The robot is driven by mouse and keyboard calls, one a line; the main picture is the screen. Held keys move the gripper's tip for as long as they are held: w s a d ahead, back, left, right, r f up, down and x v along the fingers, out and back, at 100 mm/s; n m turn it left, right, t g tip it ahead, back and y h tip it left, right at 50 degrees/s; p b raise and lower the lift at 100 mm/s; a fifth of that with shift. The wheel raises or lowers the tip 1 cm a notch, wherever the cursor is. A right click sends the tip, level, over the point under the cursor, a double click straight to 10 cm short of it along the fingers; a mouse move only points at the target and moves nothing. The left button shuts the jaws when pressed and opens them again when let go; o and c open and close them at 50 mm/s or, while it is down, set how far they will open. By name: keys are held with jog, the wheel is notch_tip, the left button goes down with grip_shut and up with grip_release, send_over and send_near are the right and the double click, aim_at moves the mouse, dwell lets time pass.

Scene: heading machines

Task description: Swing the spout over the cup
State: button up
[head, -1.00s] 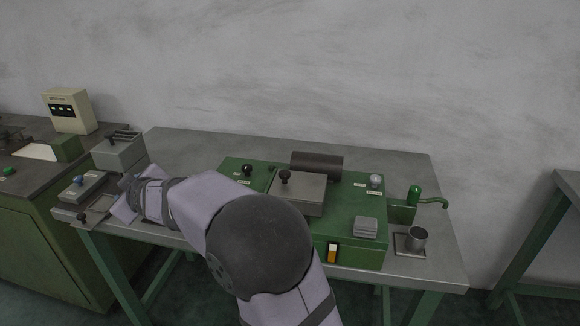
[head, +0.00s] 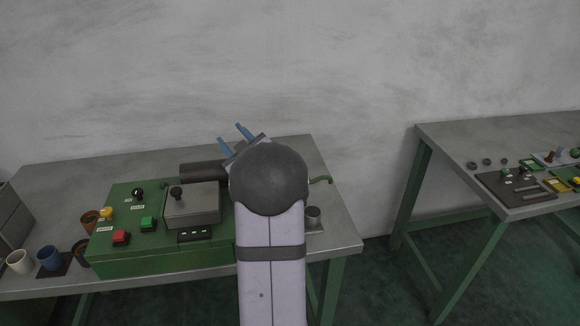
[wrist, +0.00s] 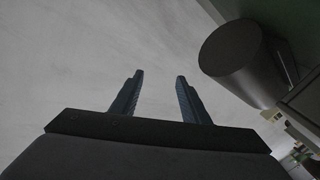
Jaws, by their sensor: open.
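The green spout (head: 321,180) sticks out to the right of the green machine, its hooked tip pointing right. Its base and any handle are hidden behind my arm. The grey metal cup (head: 313,214) stands upright on the bench in front of the spout, partly covered by my arm; the spout's tip looks behind and right of it. My gripper (head: 230,134) is raised behind the machine, left of the spout and apart from it. Its two blue fingers are open and empty; in the wrist view the gripper (wrist: 160,75) has only wall between its fingers.
The dark cylinder (head: 201,172) lies close to my gripper and also shows in the wrist view (wrist: 232,60). The green machine (head: 162,262) carries a grey block (head: 194,207), knobs and buttons. Several cups stand at the left. Another bench (head: 458,137) stands right, past a gap.

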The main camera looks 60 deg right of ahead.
jog(key=shift+m, duration=0.8)
jog(key=s+d+f, duration=0.1)
jog(key=s, duration=0.1)
jog(key=s+d+f, duration=0.1)
jog(key=s+d, duration=0.1)
jog(key=s, duration=0.1)
jog(key=s+d+f, duration=0.1)
jog(key=s, duration=0.1)
jog(key=shift+s+d+f, duration=0.15)
jog(key=shift+s+f, duration=0.05)
jog(key=shift+s, duration=0.15)
jog(key=s+d+f+m+y+b, duration=0.1)
jog(key=s+f+m, duration=0.15)
jog(key=s, duration=0.45)
jog(key=s+d+f+m+b, duration=0.1)
jog(key=s+f+b, duration=0.1)
jog(key=s+f, duration=0.3)
jog(key=w+d+r+p, duration=0.1)
jog(key=w+d+p, duration=0.1)
jog(key=w, duration=0.3)
jog(key=shift+w+d+n+t, duration=0.3)
jog(key=shift+d+n, duration=0.05)
jog(key=shift+d, duration=0.2)
grip_shut()
